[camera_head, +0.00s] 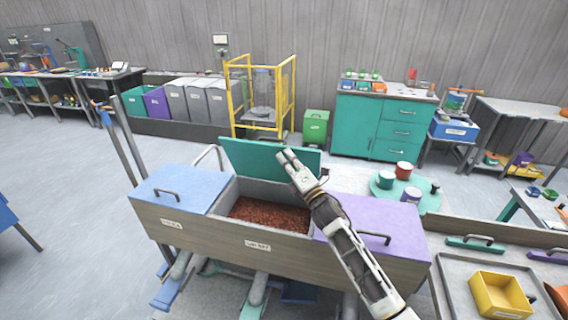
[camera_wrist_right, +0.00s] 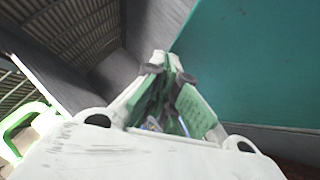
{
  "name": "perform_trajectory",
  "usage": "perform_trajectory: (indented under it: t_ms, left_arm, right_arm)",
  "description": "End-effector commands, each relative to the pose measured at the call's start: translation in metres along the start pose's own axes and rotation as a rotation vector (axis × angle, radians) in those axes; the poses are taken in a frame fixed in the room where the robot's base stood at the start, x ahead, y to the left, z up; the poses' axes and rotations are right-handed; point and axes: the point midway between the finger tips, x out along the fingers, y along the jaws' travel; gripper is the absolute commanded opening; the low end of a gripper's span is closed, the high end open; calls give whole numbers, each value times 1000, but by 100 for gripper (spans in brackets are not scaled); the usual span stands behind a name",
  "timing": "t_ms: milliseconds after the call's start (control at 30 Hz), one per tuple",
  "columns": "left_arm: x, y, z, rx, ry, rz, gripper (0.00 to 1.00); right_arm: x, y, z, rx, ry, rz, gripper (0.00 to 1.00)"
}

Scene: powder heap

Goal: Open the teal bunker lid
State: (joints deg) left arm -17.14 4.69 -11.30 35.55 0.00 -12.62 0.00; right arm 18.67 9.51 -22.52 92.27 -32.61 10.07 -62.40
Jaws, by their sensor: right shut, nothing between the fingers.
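The teal bunker lid (camera_head: 252,158) stands raised, close to upright, at the back edge of the middle bunker compartment (camera_head: 262,247). Reddish-brown granular powder (camera_head: 268,214) shows inside the open compartment. My right gripper (camera_head: 284,155) is shut and empty, in front of the lid near its upper edge and covering part of it. Whether it touches the lid I cannot tell. In the right wrist view the lid (camera_wrist_right: 250,65) fills the upper right, beside the shut fingers (camera_wrist_right: 168,70). My left gripper is not in view.
A blue lid (camera_head: 180,190) closes the left compartment and a purple lid (camera_head: 385,225) the right one; my right arm crosses over the purple side. A round teal tray (camera_head: 428,201) with several small pots stands behind right. A yellow bin (camera_head: 500,295) sits at lower right.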

Motion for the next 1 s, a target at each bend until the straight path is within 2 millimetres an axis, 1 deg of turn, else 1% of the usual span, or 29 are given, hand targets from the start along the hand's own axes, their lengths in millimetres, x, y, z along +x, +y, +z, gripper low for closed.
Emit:
perform_trajectory:
  t_ms: [200,600,867,1000]
  left_arm:
    - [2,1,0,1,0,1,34]
    - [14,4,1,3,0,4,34]
    - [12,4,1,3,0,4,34]
    - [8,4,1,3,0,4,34]
  right_arm:
    - [19,-1,19,-4,0,2,0]
    - [55,-12,55,-2,-1,1,0]
    - [76,-22,75,0,0,-1,0]
    - [84,-27,83,37,2,-41,0]
